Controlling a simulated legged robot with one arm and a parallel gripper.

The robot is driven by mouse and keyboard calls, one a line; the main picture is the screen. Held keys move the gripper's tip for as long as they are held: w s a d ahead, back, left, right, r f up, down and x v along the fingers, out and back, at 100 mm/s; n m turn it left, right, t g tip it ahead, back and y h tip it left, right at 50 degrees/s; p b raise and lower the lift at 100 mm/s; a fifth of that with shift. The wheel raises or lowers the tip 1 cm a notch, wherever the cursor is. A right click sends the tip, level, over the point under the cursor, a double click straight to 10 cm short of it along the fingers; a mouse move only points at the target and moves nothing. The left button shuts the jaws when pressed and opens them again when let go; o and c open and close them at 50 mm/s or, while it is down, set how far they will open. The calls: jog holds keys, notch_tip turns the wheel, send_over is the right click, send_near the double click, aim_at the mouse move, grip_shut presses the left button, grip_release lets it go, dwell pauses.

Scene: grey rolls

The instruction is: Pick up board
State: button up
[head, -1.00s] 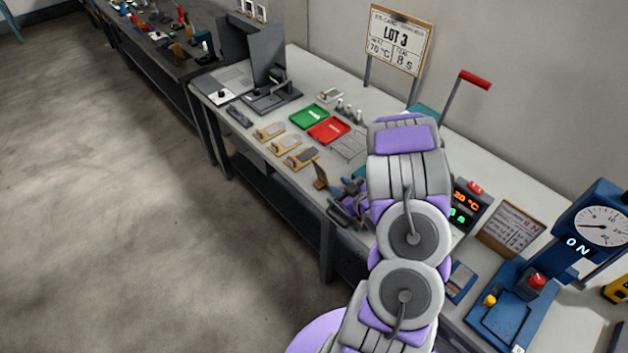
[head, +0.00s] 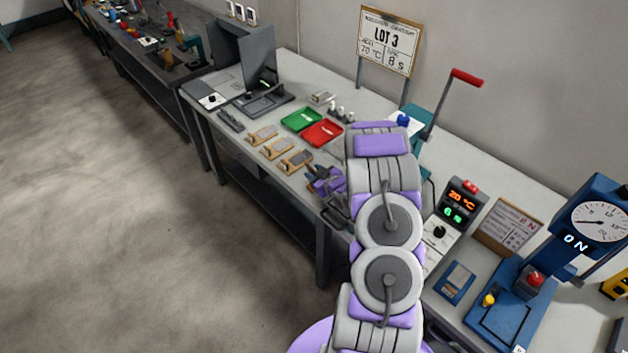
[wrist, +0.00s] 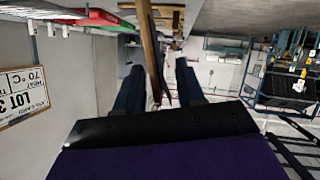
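My gripper (wrist: 160,65) is open in the wrist view, its two dark fingers apart. A thin brown board (wrist: 149,40) shows edge-on between them, nearer the left finger, with a gap to the right one. I cannot tell whether it touches the left finger. In the head view my gripper (head: 326,183) is low over the front edge of the bench, partly hidden by my arm. Several small wooden boards lie in a row beside it: one far (head: 262,136), one in the middle (head: 277,148) and one near (head: 297,161), which has a grey part on it.
A green tray (head: 300,119) and a red tray (head: 323,132) lie behind the boards. A lot sign (head: 390,42) and a teal press with a red handle (head: 466,77) stand behind. A temperature box (head: 458,203) and a blue gauge press (head: 540,270) are on the right.

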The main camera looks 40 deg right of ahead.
aim_at(311, 172)
jog(key=x, duration=0.3)
jog(key=shift+w+d, duration=0.15)
jog(key=shift+w, duration=0.1)
jog(key=shift+c, duration=0.3)
grip_shut()
